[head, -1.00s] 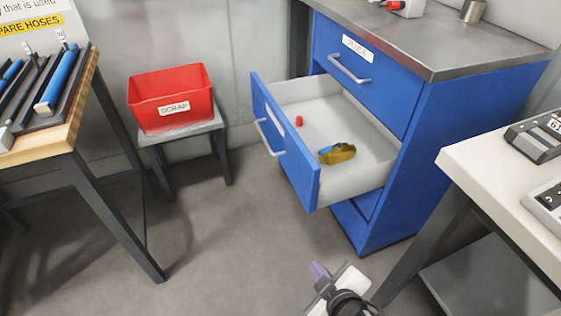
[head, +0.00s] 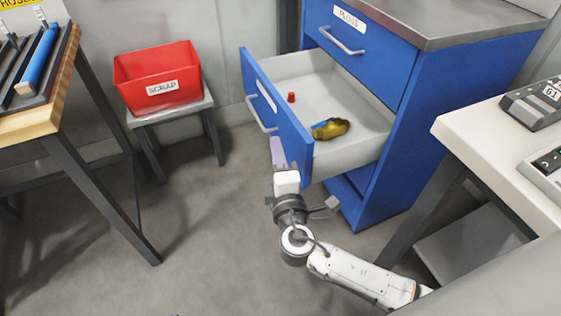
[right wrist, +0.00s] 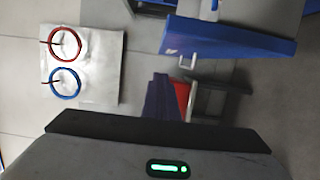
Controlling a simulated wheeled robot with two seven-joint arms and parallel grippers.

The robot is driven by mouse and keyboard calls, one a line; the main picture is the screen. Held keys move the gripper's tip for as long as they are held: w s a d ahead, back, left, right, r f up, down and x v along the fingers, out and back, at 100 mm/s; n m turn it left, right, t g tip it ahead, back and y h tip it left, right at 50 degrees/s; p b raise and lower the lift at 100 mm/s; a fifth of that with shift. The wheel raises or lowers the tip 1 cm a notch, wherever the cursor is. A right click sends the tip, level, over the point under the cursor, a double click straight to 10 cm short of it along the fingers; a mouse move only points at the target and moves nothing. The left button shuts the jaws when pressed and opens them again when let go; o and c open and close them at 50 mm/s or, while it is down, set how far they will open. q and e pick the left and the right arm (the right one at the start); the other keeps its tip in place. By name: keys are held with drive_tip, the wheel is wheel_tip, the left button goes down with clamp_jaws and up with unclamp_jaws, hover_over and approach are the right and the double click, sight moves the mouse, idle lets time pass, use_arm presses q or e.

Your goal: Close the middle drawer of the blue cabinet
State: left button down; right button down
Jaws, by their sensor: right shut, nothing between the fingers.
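The blue cabinet (head: 425,125) stands at the right in the head view. Its middle drawer (head: 292,133) is pulled far out, its front facing left with a grey bar handle (head: 262,115). A small red piece (head: 291,97) and a yellow-and-blue item (head: 331,128) lie inside. My right gripper (head: 278,152) is shut and empty, its purple fingers just outside the drawer front, below the handle in the picture. I cannot tell whether they touch it. The right wrist view shows the fingers (right wrist: 161,98) and the blue drawer front (right wrist: 235,42). My left gripper is not in view.
A red scrap bin (head: 160,80) sits on a small stool (head: 172,113) left of the drawer. A wooden-topped bench (head: 30,122) is at far left. A white-topped table (head: 475,135) stands close at right. The floor between is clear.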

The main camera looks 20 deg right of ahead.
sight(291, 135)
drive_tip(key=w+d, duration=0.1)
drive_tip(key=d, duration=0.1)
drive_tip(key=w+d, duration=0.2)
drive_tip(key=shift+w+d, duration=0.2)
drive_tip(key=shift+d, duration=0.15)
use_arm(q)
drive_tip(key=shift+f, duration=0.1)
use_arm(e)
drive_tip(key=shift+d, duration=0.15)
